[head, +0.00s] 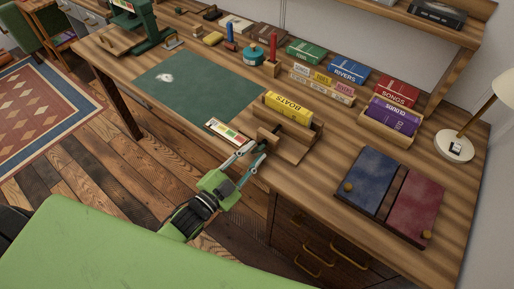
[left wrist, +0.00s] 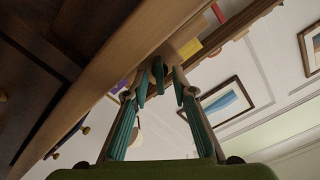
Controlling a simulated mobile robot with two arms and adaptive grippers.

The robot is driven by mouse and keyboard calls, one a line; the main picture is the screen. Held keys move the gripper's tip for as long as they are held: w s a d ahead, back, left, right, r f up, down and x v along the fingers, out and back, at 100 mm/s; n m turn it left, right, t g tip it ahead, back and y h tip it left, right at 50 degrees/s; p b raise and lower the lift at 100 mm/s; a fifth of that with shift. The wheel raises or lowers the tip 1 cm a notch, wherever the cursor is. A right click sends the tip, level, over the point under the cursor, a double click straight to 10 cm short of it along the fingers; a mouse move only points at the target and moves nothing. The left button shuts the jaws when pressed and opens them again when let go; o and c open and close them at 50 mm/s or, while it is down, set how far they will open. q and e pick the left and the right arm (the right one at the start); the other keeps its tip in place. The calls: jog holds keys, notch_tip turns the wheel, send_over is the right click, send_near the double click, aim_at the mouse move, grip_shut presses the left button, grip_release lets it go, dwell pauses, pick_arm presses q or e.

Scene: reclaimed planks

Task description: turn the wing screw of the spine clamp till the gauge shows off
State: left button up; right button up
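The spine clamp (head: 287,151) is a wooden press at the desk's front edge, holding an upright yellow book marked BOATS (head: 289,107). The gauge (head: 228,131), a pale plate with a coloured strip, is just left of it; its reading is too small to make out. My left gripper (head: 254,147) is at the clamp's front, its fingers apart. In the left wrist view the fingers (left wrist: 160,83) stand either side of a small dark upright piece, probably the wing screw (left wrist: 158,75), with gaps visible beside it. The screw is hidden in the head view. My right gripper is out of view.
A green mat (head: 197,85) lies left of the clamp. A lamp (head: 454,146) stands at the right. Several books and small tools line the back. The desk edge overhangs drawers (head: 318,247).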

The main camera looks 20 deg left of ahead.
pick_arm(q)
jog(key=shift+x, duration=1.2)
grip_shut()
jog(key=shift+n, duration=0.4)
